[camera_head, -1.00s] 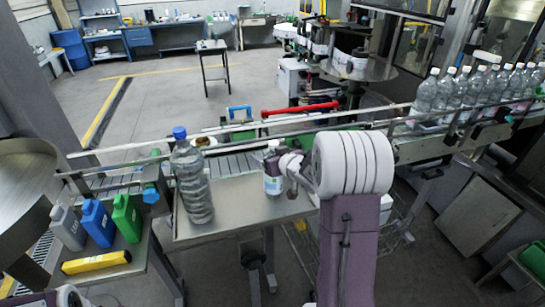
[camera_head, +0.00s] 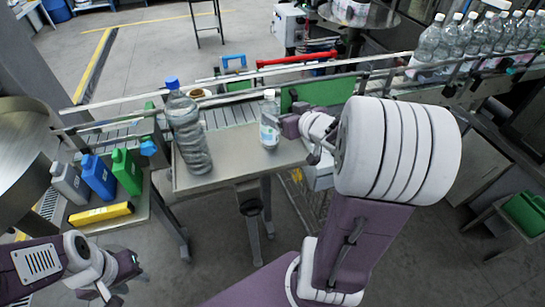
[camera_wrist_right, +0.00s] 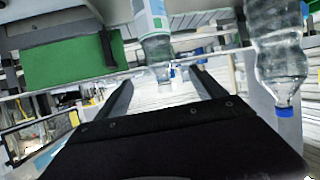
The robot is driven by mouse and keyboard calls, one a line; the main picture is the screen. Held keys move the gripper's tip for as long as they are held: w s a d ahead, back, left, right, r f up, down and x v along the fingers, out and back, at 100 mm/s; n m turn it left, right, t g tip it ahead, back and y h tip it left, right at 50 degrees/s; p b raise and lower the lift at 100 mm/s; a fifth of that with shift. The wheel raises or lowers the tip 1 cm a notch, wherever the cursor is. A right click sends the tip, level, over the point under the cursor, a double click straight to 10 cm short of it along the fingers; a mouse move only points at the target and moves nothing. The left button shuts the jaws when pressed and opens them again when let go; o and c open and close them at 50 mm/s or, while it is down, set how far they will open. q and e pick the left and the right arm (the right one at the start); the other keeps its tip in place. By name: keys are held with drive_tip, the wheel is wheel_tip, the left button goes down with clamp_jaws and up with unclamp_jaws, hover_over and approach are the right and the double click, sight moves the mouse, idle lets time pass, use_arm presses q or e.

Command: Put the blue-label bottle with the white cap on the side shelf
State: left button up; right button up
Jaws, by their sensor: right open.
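The small clear bottle with the blue label and white cap (camera_head: 269,122) stands upright on a steel plate (camera_head: 232,163) beside the conveyor. My right gripper (camera_head: 282,126) is just right of it, fingers pointing at it. In the right wrist view, which looks upside down, the bottle (camera_wrist_right: 153,30) shows between and beyond the open, empty fingers (camera_wrist_right: 160,80); I cannot tell whether they touch it. My left gripper (camera_head: 118,280) is low at the left, away from the bottles; its jaw opening is unclear. A low side surface (camera_head: 145,212) at the left may be the side shelf.
A larger blue-capped bottle (camera_head: 188,135) stands on the plate's left part. Grey (camera_head: 70,183), blue (camera_head: 99,177) and green (camera_head: 127,172) jugs and a yellow container (camera_head: 100,214) occupy the left surface. Guide rails run behind; several clear bottles (camera_head: 462,40) stand far right.

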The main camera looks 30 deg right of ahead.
drive_tip(key=s+a+f+g, duration=0.4)
drive_tip(key=a+f, duration=0.1)
drive_tip(key=f, duration=0.2)
drive_tip(key=s+a+f+g, duration=0.4)
drive_tip(key=a+f+g, duration=0.1)
drive_tip(key=f, duration=0.3)
drive_tip(key=s+a+f+g+y, duration=0.1)
drive_tip(key=s+a+f+g, duration=0.1)
drive_tip(key=s+a, duration=0.4)
drive_tip(key=shift+s+f+g, duration=0.15)
drive_tip(key=shift+s+g, duration=0.45)
drive_tip(key=shift+s, duration=0.35)
